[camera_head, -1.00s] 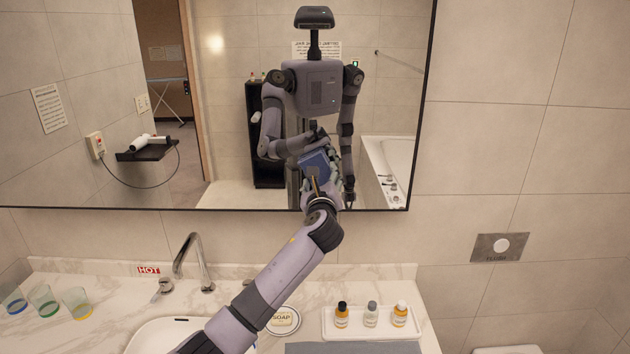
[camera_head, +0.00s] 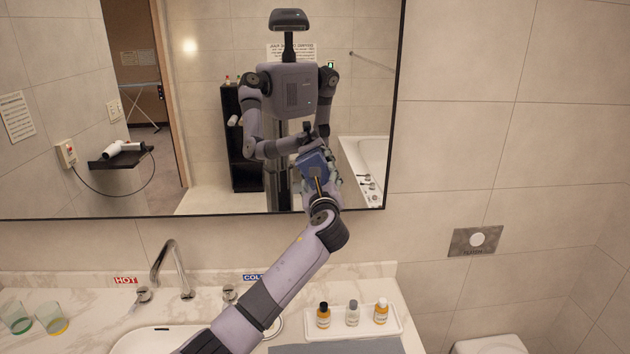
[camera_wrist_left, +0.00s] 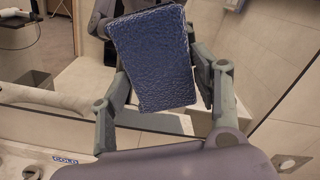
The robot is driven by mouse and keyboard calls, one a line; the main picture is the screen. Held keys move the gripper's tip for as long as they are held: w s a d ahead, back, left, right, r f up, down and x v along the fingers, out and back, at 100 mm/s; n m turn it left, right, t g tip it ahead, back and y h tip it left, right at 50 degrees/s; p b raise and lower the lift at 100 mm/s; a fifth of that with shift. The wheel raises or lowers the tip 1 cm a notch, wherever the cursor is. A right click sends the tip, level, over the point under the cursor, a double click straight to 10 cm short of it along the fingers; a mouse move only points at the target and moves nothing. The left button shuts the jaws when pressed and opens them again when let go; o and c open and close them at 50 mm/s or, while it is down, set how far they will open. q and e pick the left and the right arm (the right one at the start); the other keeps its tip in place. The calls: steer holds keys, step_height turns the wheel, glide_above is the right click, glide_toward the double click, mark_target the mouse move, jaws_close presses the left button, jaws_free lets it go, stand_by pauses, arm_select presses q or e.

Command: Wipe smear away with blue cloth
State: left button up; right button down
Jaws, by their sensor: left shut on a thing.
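My left arm reaches from the lower left up to the wall mirror (camera_head: 80,180). My left gripper (camera_head: 318,182) is in front of the lower right part of the glass. In the left wrist view my left gripper (camera_wrist_left: 160,95) is shut on the blue cloth (camera_wrist_left: 155,60), a textured, pad-like block between its fingers. In the head view the blue cloth (camera_head: 313,164) is small and partly hidden, and I cannot tell whether it touches the glass. I cannot make out a smear clearly. My right gripper does not show directly.
Below the mirror is a marble counter (camera_head: 75,290) with a tap (camera_head: 165,265). Drinking glasses (camera_head: 50,318) stand at the left. A white tray (camera_head: 395,322) with 3 bottles is right of my arm. A toilet (camera_head: 490,344) is lower right.

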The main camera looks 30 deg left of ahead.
arm_select(q)
steer(key=shift+s+a, duration=0.9)
steer(key=shift+a, duration=0.55)
steer(key=shift+s+a, duration=0.85)
steer(key=shift+a, duration=0.55)
steer(key=shift+s+a, duration=0.9)
steer(key=shift+a, duration=0.55)
steer(key=shift+d, duration=0.15)
steer(key=shift+s+d+f, duration=0.2)
steer(key=shift+s+d, duration=0.15)
steer(key=shift+s, duration=0.15)
steer(key=shift+v, duration=2.25)
steer(key=shift+d, duration=0.1)
steer(key=v, duration=0.3)
steer(key=shift+r, duration=0.1)
